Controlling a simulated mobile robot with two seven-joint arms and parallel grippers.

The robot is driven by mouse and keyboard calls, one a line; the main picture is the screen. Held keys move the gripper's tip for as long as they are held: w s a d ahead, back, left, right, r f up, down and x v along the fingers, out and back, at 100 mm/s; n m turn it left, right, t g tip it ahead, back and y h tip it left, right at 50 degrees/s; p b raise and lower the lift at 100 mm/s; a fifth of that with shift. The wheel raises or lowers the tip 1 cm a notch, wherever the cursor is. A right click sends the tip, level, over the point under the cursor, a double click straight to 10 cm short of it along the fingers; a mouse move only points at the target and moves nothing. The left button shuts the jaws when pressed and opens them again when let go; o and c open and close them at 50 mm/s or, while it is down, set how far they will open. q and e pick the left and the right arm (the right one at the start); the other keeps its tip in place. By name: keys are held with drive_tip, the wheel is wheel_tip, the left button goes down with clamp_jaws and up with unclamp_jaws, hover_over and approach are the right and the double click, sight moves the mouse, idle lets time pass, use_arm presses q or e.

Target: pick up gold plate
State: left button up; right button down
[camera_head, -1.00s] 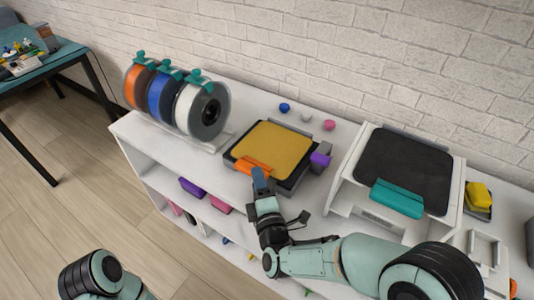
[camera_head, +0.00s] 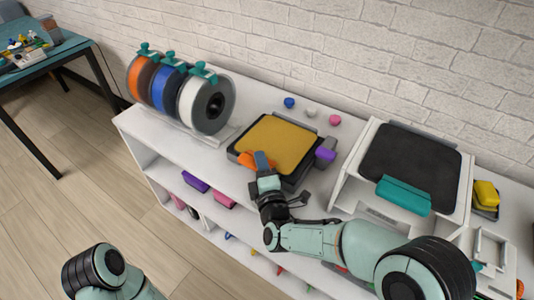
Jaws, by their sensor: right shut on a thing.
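The gold plate (camera_head: 279,143) lies flat on a dark square base (camera_head: 292,183) on top of the white shelf. An orange tab (camera_head: 247,162) shows at the plate's front left edge. My right gripper (camera_head: 263,163) is at that front edge, with its blue-grey fingertips at the orange tab and plate edge. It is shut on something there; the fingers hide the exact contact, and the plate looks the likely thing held. My left arm (camera_head: 105,275) shows at the bottom left, but its gripper is out of view.
Orange, blue and white spools (camera_head: 207,104) stand left of the plate on the white shelf (camera_head: 180,147). A purple block (camera_head: 325,154) sits at the base's right. A white machine with a dark top (camera_head: 412,162) stands farther right. Small blue, white and pink balls (camera_head: 335,120) lie behind.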

use_arm(q)
drive_tip(key=s+d+r+g+h+p, duration=0.1)
drive_tip(key=s+d+r+g+p, duration=0.1)
drive_tip(key=s+r+p, duration=0.5)
drive_tip(key=shift+s+d+r+m+g, duration=0.3)
drive_tip(key=shift+s+d+r+g, duration=0.1)
drive_tip(key=shift+s+d, duration=0.25)
use_arm(e)
wheel_tip(320, 180, up, 20)
use_arm(q)
drive_tip(key=shift+w, duration=0.1)
idle(0.6)
